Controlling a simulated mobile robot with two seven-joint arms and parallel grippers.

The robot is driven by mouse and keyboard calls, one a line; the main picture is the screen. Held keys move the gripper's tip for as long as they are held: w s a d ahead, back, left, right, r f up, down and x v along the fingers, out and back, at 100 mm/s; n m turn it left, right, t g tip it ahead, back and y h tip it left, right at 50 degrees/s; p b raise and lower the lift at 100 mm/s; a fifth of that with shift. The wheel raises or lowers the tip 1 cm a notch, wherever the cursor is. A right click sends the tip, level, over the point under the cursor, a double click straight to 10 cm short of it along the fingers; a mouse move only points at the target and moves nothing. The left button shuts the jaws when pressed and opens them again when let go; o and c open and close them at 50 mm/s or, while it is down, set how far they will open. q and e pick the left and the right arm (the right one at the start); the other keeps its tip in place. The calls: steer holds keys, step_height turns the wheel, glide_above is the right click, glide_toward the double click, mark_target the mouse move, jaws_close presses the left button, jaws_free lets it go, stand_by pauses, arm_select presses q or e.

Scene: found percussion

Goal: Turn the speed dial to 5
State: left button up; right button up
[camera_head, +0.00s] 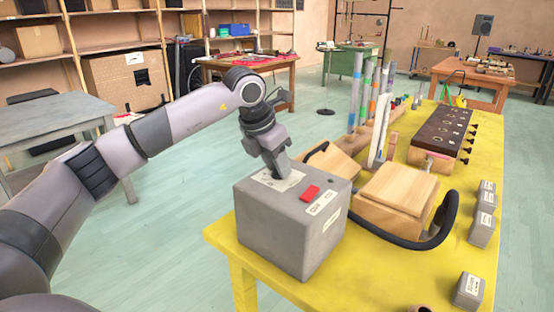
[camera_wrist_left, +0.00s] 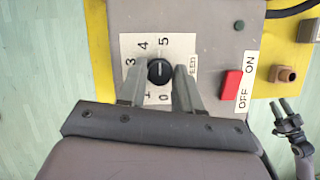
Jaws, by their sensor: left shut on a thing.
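The grey control box (camera_head: 295,228) stands on the near left corner of the yellow table. My left gripper (camera_head: 278,175) points down onto the dial plate on its top. In the left wrist view, the round black speed dial (camera_wrist_left: 160,72) sits between the two fingers of my left gripper (camera_wrist_left: 160,88), which are shut on it. The white dial plate (camera_wrist_left: 128,46) shows 0, 1, 3, 4 and 5; 2 is hidden by a finger. I cannot tell which number the pointer marks. My right gripper (camera_wrist_left: 283,107) shows small at the lower right, clear of the box.
A red switch (camera_head: 310,192) marked OFF and ON lies beside the dial on the box top. A wooden box (camera_head: 395,200) with a black curved tube stands to the right. Several small grey blocks (camera_head: 482,229) line the yellow table's (camera_head: 385,280) right side.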

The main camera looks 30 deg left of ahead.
mark_target(265, 180)
arm_select(q)
steer(key=shift+m+h, duration=0.3)
steer(key=shift+m, duration=0.4)
steer(key=shift+p, duration=0.3)
steer(key=shift+m, duration=0.3)
steer(key=o, duration=1)
steer(key=shift+v, duration=3.6)
steer(key=shift+w, duration=0.1)
